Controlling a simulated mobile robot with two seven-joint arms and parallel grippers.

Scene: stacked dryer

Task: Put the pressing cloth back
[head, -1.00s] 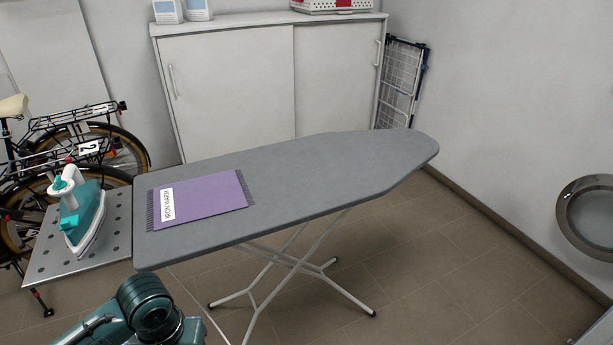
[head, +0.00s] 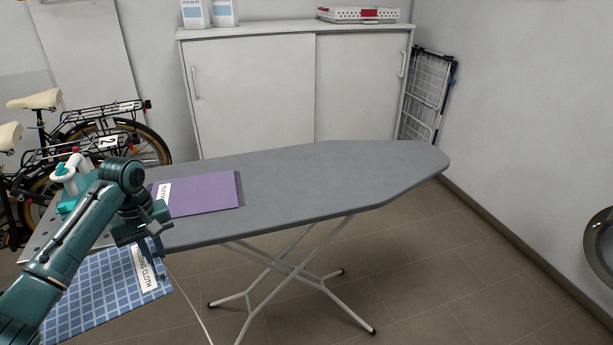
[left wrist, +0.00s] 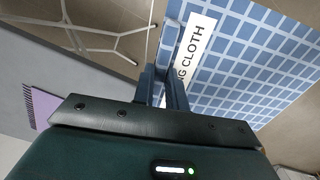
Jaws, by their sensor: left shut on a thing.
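The pressing cloth (head: 100,296) is blue with a pale grid and a white label reading partly "CLOTH". My left gripper (head: 150,243) is shut on its edge near the label, and the cloth hangs in front of the ironing board's (head: 300,185) near left end. In the left wrist view the cloth (left wrist: 245,60) spreads to the right of the left gripper's fingers (left wrist: 165,75). A purple fringed cloth (head: 208,194) with a white label lies flat on the board's left part. My right gripper is not in view.
The iron (head: 68,180), partly hidden by my left arm, stands on the perforated metal rest at the board's left end. Bicycles (head: 100,125) stand behind it. A white cabinet (head: 250,100) stands at the back. The board's middle and right are clear.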

